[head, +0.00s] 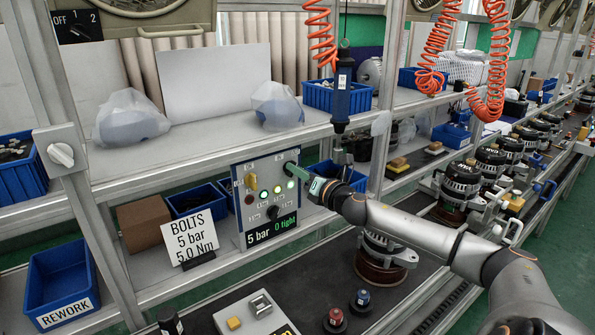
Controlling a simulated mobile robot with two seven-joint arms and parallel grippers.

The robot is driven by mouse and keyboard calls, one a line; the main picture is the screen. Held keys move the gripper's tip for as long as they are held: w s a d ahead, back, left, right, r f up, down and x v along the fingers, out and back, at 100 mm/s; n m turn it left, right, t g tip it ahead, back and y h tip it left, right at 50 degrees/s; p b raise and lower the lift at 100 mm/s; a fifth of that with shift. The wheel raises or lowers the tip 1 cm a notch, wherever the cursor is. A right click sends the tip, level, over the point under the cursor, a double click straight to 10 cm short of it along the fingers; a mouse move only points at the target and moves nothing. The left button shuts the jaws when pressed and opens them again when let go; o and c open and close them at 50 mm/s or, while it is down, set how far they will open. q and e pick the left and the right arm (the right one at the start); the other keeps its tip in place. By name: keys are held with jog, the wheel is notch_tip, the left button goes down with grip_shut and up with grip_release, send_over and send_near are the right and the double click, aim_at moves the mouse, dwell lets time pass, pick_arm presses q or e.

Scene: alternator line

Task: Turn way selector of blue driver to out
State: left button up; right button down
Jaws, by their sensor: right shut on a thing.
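My left gripper is not in view.
A blue REWORK bin (62,283) stands at lower left. Red (336,318) and blue (363,298) buttons stand on the dark bench below. An alternator (384,256) is under my right arm; several more line the right.

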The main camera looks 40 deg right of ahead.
jog(key=c, duration=0.9)
grip_release()
jog(key=shift+s, duration=0.1)
jog(key=s+a+p, duration=0.1)
jog(key=s, duration=1.1)
jog(key=shift+s+a, duration=0.15)
dwell(0.3)
